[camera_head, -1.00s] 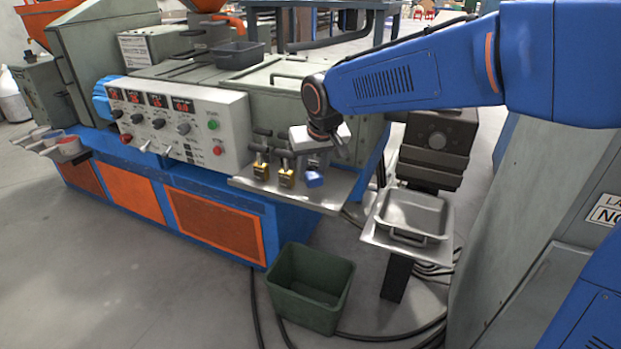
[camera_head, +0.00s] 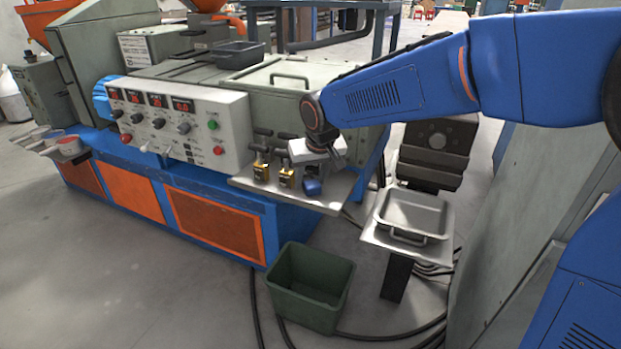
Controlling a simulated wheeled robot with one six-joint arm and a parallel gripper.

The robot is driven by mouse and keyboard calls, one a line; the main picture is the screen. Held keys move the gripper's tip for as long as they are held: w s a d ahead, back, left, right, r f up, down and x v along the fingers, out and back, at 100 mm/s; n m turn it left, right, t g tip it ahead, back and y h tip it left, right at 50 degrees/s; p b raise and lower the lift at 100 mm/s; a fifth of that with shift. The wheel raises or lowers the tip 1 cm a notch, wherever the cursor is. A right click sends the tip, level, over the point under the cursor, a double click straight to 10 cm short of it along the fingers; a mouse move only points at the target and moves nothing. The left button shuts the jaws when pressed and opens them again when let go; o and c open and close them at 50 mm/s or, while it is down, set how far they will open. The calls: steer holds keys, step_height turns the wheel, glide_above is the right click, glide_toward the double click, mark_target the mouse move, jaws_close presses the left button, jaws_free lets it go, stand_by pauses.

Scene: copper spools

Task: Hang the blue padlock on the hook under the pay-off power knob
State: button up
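The blue padlock (camera_head: 312,188) is at the right end of the metal shelf (camera_head: 330,196) on the front of the machine, beside two brass padlocks (camera_head: 261,172). My gripper (camera_head: 314,172) points down directly over the blue padlock, at or very near its top. Its fingertips are small and partly hidden, so I cannot tell whether they grip it. The white control panel (camera_head: 205,146) on the left carries several black knobs (camera_head: 158,123). Small light-coloured projections show below them. The labels are too small to read, so I cannot tell which knob is pay-off power.
Dark upright fittings (camera_head: 258,148) stand behind the brass padlocks, close to my gripper. A metal tray (camera_head: 411,214) on a stand is at the right. A green bin (camera_head: 308,287) and cables lie on the floor. The floor at front left is clear.

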steer(key=v, duration=1.2)
steer(key=shift+d+r, duration=0.15)
